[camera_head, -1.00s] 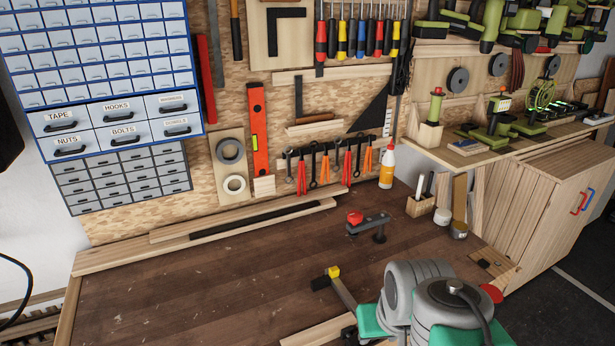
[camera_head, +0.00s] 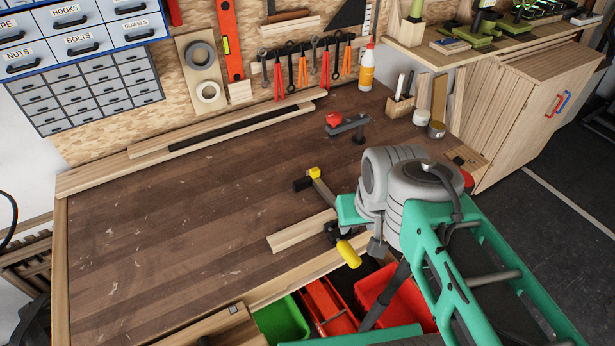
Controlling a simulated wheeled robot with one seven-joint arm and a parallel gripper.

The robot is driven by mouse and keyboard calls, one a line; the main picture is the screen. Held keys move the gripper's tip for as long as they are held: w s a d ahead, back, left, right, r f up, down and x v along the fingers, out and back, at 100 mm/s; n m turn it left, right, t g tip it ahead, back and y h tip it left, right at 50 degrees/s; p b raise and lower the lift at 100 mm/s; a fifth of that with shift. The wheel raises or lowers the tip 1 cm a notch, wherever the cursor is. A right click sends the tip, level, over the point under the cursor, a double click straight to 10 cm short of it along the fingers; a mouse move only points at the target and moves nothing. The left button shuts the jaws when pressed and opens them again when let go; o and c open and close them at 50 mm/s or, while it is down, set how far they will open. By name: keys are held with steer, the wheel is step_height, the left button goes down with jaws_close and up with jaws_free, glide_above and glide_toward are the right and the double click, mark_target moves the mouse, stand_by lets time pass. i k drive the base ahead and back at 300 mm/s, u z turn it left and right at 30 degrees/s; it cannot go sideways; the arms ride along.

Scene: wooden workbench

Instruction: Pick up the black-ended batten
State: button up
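A pale wooden batten (camera_head: 292,234) lies on the bench near its front edge. Its right end goes under a clamp and my arm, so I cannot tell whether that end is black. At the back of the bench, pale wooden strips (camera_head: 145,152) lie lengthwise with a long black strip (camera_head: 235,130) along them; I cannot tell whether the black belongs to a batten. My green and grey arm reaches over the bench's front right part. My gripper's fingers do not show clearly; they seem hidden by the arm.
A bar clamp with a yellow handle (camera_head: 348,254) is at the front edge beside the batten. A red-knobbed clamp (camera_head: 346,123) stands farther back. Green (camera_head: 283,320) and red (camera_head: 325,305) bins sit below the edge. A glue bottle (camera_head: 367,68) stands behind.

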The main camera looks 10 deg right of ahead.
mark_target(279, 241)
steer(key=u, duration=0.1)
steer(key=k, duration=0.2)
steer(key=u, duration=1.05)
steer(key=k, duration=1.15)
steer(key=u, duration=0.5)
steer(key=i, duration=1.3)
steer(key=u, duration=0.6)
